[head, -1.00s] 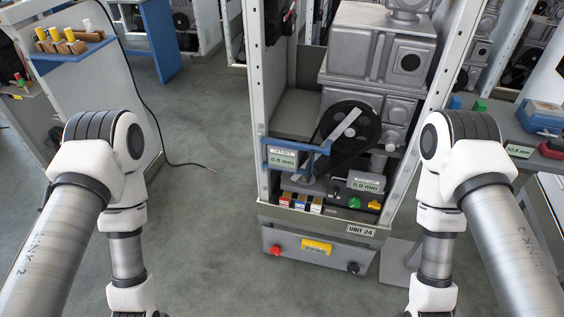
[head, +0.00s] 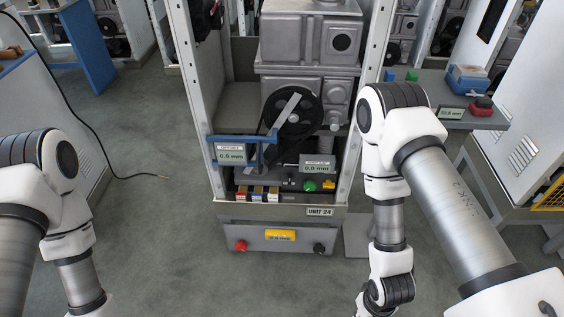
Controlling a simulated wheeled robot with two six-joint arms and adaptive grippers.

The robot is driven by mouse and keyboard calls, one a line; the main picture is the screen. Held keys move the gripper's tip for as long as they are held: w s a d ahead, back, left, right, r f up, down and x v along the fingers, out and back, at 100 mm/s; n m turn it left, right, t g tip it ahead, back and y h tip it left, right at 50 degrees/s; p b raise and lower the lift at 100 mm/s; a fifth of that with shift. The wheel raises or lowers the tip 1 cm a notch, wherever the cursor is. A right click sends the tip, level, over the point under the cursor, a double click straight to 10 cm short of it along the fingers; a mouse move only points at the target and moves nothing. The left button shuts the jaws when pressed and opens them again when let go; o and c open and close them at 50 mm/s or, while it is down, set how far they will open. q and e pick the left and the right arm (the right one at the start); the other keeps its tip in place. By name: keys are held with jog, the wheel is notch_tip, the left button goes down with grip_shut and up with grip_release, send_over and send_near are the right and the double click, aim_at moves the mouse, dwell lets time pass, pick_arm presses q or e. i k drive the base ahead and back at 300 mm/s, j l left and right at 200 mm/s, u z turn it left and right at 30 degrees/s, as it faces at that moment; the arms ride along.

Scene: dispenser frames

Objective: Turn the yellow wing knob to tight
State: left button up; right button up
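The yellow wing knob (head: 329,184) is small and sits low in the dispenser frame marked UNIT 24 (head: 320,211), just right of a green knob (head: 310,185). It is too small for me to tell how its wings are turned. A display reading 0.0 mm (head: 317,168) is just above it. My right arm comes down to the right of the frame, apart from the knob, and its gripper is below the picture edge. My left arm is at the far left, and its gripper is also out of view.
A blue bracket with an offset display (head: 230,154) sticks out at the frame's left. Small coloured boxes (head: 257,193) stand below it. A lower panel has a red knob (head: 240,246) and a black knob (head: 319,248). A bench (head: 425,84) stands right. The floor in front is clear.

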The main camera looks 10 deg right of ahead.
aim_at(328, 184)
jog(key=l+z, duration=0.15)
jog(key=z, duration=0.25)
jog(key=k+l+z, duration=0.1)
jog(key=z, duration=0.3)
jog(key=l+z, duration=0.35)
jog(key=z, duration=0.4)
